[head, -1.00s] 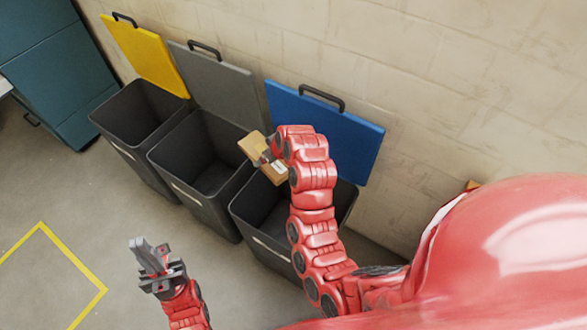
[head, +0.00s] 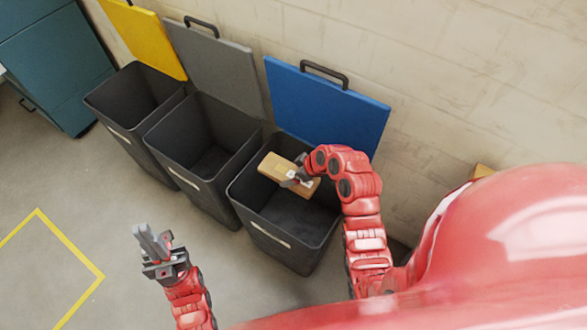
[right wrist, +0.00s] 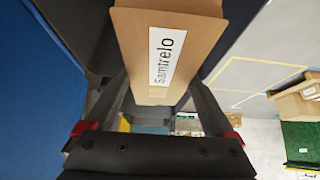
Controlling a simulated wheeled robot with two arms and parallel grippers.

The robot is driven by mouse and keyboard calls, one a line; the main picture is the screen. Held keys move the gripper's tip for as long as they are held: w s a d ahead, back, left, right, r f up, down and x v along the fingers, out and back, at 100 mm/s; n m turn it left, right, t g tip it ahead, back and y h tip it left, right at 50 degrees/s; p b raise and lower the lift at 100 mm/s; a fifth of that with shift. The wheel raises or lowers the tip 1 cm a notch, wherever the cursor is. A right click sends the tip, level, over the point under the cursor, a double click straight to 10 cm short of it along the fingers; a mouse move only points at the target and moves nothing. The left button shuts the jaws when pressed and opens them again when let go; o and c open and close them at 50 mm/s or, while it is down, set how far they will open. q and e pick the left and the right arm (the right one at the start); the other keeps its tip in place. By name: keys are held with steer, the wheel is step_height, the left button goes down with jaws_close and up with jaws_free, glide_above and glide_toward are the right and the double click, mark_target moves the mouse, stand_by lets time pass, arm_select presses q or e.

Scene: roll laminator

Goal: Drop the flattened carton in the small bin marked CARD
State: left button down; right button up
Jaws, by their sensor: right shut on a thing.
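The brown carton (head: 276,168) is held in my right gripper (head: 297,176), over the opening of the dark bin with the blue lid (head: 262,222). In the right wrist view the carton (right wrist: 165,35), with a white "Samtrelo" label, sits between the fingers of the right gripper (right wrist: 157,100). The bin's front has a pale label too small to read, so I cannot tell if it says CARD. Whether the carton is above or below the rim is unclear. My left gripper (head: 155,243) is empty, apart from the bins; its finger gap is unclear.
A grey-lidded bin (head: 185,172) and a yellow-lidded bin (head: 118,125) stand to the left, lids raised against the wall. A teal cabinet (head: 55,70) is at the far left. Yellow tape (head: 72,245) marks open floor. The right wrist view shows a cardboard box (right wrist: 297,97).

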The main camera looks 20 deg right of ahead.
steer(key=shift+f, duration=0.7)
steer(key=o, duration=1.1)
steer(key=b+v, duration=0.1)
steer(key=v, duration=0.6)
steer(key=shift+d, duration=0.15)
steer(key=p+v, duration=0.4)
steer(key=v, duration=0.6)
steer(key=shift+r, duration=0.2)
